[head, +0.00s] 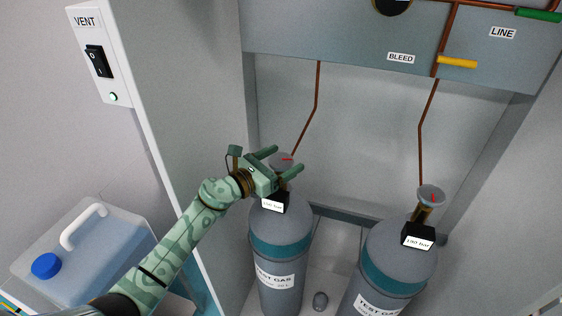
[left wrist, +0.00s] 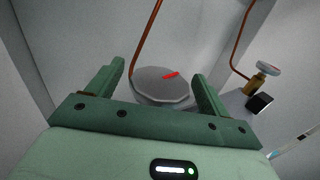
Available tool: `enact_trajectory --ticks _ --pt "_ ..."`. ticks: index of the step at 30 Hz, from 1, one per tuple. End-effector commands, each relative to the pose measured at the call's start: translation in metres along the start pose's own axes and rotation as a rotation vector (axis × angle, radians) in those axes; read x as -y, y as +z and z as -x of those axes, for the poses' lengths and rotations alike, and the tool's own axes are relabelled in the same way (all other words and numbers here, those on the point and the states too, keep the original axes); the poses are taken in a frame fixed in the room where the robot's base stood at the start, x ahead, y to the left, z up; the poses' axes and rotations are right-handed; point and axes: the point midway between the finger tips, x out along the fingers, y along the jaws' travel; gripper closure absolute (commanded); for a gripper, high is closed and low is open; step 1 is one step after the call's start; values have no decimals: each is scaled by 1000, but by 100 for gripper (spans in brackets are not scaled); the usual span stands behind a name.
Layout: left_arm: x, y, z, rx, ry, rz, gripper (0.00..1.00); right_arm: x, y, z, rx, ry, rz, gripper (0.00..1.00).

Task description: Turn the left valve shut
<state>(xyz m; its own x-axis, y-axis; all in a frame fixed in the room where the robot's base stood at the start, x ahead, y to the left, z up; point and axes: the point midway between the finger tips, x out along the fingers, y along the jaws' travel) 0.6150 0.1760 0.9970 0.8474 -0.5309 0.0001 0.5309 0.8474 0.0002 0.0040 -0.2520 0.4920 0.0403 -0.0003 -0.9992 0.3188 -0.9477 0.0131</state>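The left valve (head: 281,160) is a grey round handwheel with a red mark, on top of the left gas cylinder (head: 281,240). In the left wrist view the left valve (left wrist: 163,86) lies between my two fingers, with a gap visible on each side. My left gripper (head: 283,158) is open around the handwheel; its green fingers also show in the left wrist view (left wrist: 155,85). Part of the wheel and the valve stem are hidden by the gripper in the head view. My right gripper is not in view.
The right cylinder (head: 396,262) carries its own handwheel (head: 431,196). Thin copper pipes run up to the grey panel (head: 350,45) with a yellow lever (head: 457,62). A VENT switch box (head: 97,60) and a blue-capped jug (head: 85,250) stand at the left.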

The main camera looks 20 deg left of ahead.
Motion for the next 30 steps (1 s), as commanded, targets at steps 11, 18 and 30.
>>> enact_trajectory --ticks 11,18,30 --pt "0 -1 19 -2 1 0 20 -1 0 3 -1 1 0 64" --pt "0 -2 75 -4 0 0 20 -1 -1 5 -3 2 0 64" --pt "0 0 120 0 0 0 20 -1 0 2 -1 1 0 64"
